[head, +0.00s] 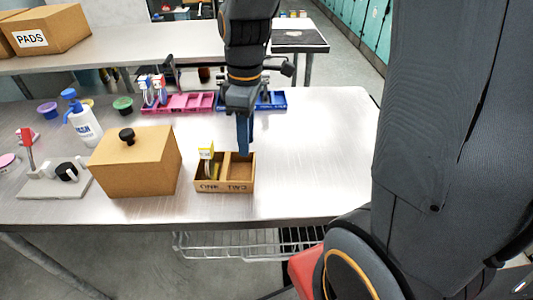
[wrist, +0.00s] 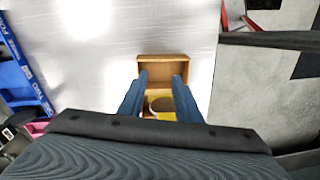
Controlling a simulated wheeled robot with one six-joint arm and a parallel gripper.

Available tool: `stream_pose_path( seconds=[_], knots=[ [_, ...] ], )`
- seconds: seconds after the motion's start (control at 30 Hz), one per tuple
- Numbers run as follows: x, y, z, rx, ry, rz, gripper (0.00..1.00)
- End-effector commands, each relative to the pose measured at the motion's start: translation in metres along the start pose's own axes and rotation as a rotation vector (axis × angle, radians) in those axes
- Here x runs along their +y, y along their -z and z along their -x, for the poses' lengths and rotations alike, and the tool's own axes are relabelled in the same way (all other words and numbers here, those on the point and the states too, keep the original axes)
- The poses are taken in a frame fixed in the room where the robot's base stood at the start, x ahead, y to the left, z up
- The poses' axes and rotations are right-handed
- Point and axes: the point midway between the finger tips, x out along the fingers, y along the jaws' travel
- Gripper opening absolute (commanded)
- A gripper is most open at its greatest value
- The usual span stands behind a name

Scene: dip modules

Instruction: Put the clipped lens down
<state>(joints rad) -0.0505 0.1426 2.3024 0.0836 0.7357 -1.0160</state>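A small wooden box (head: 224,187) marked ONE and TWO stands near the front edge of the table; it also shows in the wrist view (wrist: 163,58). A yellow clip-like piece (head: 206,152) with a pale tag stands up in the ONE compartment. In the wrist view its yellow part (wrist: 161,104) shows low between my fingers. I cannot make out a lens on it. The TWO compartment looks empty. My gripper (head: 244,152) points down over the box, above the TWO side. In the wrist view its blue fingers (wrist: 159,75) are apart with nothing held between their tips.
A cardboard box with a black knob (head: 135,162) stands left of the wooden box. Behind are a pink rack (head: 185,104) holding clips and a blue rack (head: 272,101). A wash bottle (head: 84,122) and small tubs stand at left. The table's right side is clear.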

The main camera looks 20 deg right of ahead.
Motion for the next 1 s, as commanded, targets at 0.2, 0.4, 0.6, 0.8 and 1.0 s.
stream_pose_path(
  seconds=[0.2, 0.4, 0.6, 0.8, 1.0],
  knots=[
    [-0.008, -0.028, -0.013, 0.042, -0.078, -0.460, 0.31],
    [-0.016, -0.046, -0.022, 0.102, -0.124, -0.810, 0.31],
    [-0.020, -0.053, -0.026, 0.139, -0.139, -0.981, 0.31],
    [-0.020, -0.054, -0.027, 0.143, -0.140, -1.003, 0.31],
    [-0.020, -0.054, -0.027, 0.143, -0.140, -1.001, 0.31]
  ],
)
